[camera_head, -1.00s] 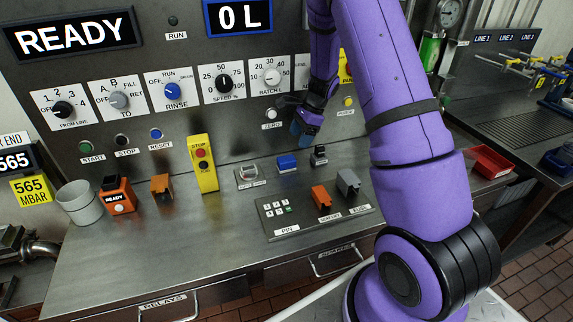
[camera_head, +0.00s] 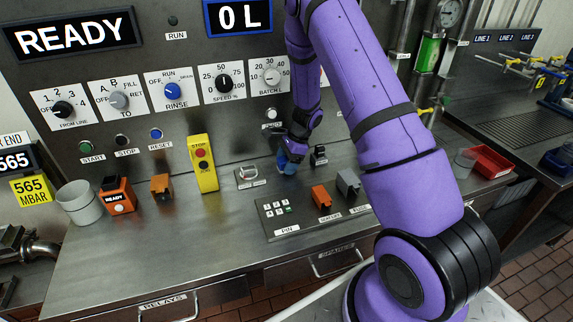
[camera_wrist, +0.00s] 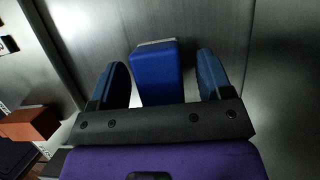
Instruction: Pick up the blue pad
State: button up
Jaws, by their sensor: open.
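The blue pad (camera_wrist: 156,72) is a blue block with a pale far edge in the wrist view. It stands between the two dark blue fingers of my gripper (camera_wrist: 163,80). A gap shows on each side of it, wider on the right, so the fingers do not appear to touch it. In the head view my gripper (camera_head: 289,160) is low over the steel counter (camera_head: 250,235), at the spot of the pad. There the gripper hides most or all of the pad.
A black block (camera_head: 318,156) stands close to the right of my gripper. A small metal-framed device (camera_head: 248,176) is to the left. In front is a keypad panel (camera_head: 290,232) with an orange cover (camera_head: 322,196) and a grey cover (camera_head: 348,183). The front left counter is clear.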

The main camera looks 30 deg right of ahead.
aim_at(284, 159)
jog(key=c, duration=1)
jog(key=shift+r, duration=0.15)
jog(key=shift+r, duration=0.5)
notch_tip(284, 159, up, 2)
jog(key=shift+r, duration=0.1)
jog(key=s+d, duration=0.3)
jog(key=d, duration=0.1)
jog(key=s+d+r, duration=0.1)
jog(key=s+d, duration=0.6)
jog(key=d, duration=0.1)
jog(key=shift+s+d+r, duration=0.1)
jog(key=shift+s+r, duration=0.15)
jog(key=shift+r, duration=0.05)
